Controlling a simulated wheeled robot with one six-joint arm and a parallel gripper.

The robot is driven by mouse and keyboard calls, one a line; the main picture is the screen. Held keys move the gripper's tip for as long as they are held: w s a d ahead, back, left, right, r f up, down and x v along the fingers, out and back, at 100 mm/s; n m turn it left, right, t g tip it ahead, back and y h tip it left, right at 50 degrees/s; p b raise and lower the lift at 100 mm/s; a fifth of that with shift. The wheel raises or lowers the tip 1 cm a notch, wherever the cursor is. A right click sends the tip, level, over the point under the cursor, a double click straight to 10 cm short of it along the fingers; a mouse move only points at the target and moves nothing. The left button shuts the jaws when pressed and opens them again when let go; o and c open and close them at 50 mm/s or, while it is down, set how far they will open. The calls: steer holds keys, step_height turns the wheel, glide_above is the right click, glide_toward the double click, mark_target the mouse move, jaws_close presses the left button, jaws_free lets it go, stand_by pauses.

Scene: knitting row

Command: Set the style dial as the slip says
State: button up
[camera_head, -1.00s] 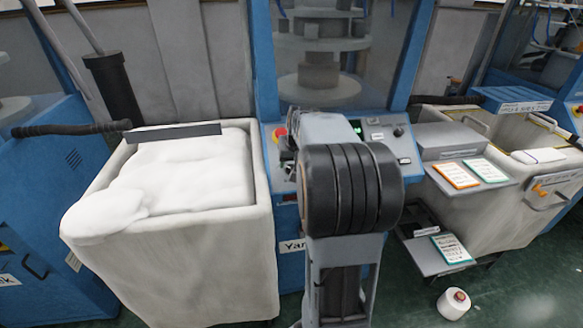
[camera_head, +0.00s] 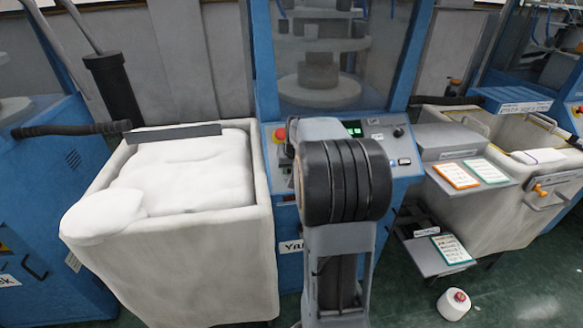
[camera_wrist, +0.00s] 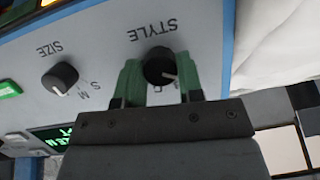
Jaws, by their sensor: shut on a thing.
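The STYLE dial (camera_wrist: 157,60), a dark round knob with a white pointer line, is on the pale control panel in the wrist view. My gripper (camera_wrist: 159,78) has its green fingers on either side of the dial and is shut on it. The pointer faces the lower right in that view; the letters around it are partly hidden. In the head view my arm hides the gripper and the dial. Bordered paper slips lie at the right: an orange one (camera_head: 456,175), a green one (camera_head: 487,171) and a teal one (camera_head: 452,248). Their writing is too small to read.
The SIZE dial (camera_wrist: 60,78) is beside the STYLE dial, with a green display (camera_wrist: 52,138) near it. A red button (camera_head: 280,133) is on the panel's left. A white fabric-filled bin (camera_head: 170,260) stands left; a yarn cone (camera_head: 454,304) is on the floor.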

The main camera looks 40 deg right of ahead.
steer(key=c, duration=0.3)
steer(key=shift+c, duration=0.2)
steer(key=shift+m, duration=0.3)
steer(key=m+b, duration=0.1)
steer(key=m, duration=0.2)
steer(key=shift+t+y, duration=0.4)
steer(key=shift+s+d+m+t+b, duration=0.1)
steer(key=shift+m+t+b, duration=0.25)
steer(key=shift+m, duration=1.35)
steer(key=o, duration=0.9)
